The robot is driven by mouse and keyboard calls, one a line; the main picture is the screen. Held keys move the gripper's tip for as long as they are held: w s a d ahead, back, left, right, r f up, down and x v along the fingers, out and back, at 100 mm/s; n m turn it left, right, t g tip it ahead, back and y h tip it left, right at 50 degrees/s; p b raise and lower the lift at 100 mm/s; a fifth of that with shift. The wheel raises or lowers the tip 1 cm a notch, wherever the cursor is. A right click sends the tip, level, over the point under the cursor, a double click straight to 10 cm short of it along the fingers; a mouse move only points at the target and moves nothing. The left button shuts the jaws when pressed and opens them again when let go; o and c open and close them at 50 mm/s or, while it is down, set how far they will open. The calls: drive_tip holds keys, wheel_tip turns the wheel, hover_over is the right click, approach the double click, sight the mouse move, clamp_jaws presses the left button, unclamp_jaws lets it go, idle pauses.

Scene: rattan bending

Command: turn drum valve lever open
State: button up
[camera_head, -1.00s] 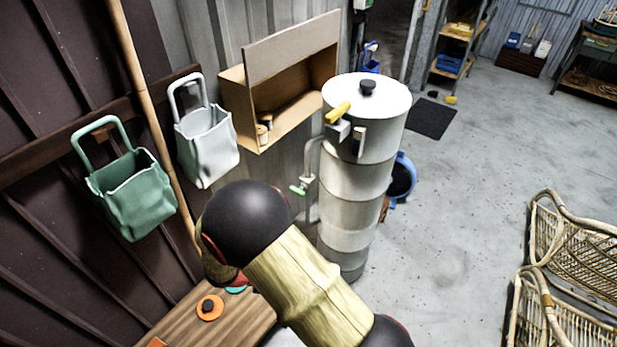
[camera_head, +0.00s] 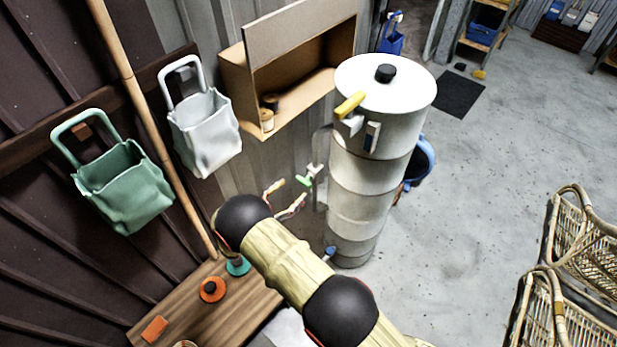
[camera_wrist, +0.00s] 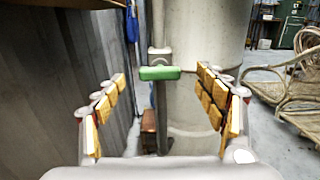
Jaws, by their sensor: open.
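The tall pale drum (camera_head: 372,185) stands against the corrugated wall, and its side also fills the middle right of the wrist view (camera_wrist: 205,60). A small valve with a green lever (camera_head: 304,180) sits on a pipe at the drum's left side. In the wrist view the green lever (camera_wrist: 160,73) lies crosswise, roughly level, on the upright grey pipe. My gripper (camera_head: 284,197) is just left of and below the lever in the head view. In the wrist view my gripper (camera_wrist: 160,82) is open, its yellow-padded fingers spread either side of the lever, with no contact visible.
A yellow handle (camera_head: 350,105) sticks out near the drum's top. A cardboard-coloured box shelf (camera_head: 235,80) and two hanging bags, white (camera_head: 205,135) and green (camera_head: 125,190), line the wall. A wooden bench (camera_head: 175,310) is below. Rattan chairs (camera_head: 580,240) stand right; the floor between is clear.

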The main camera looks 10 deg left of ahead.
sight(302, 182)
drive_tip(key=x, duration=0.7)
drive_tip(key=shift+w+d, duration=0.1)
drive_tip(key=shift+c, duration=0.4)
drive_tip(key=shift+f, duration=0.1)
drive_tip(key=c, duration=1.1)
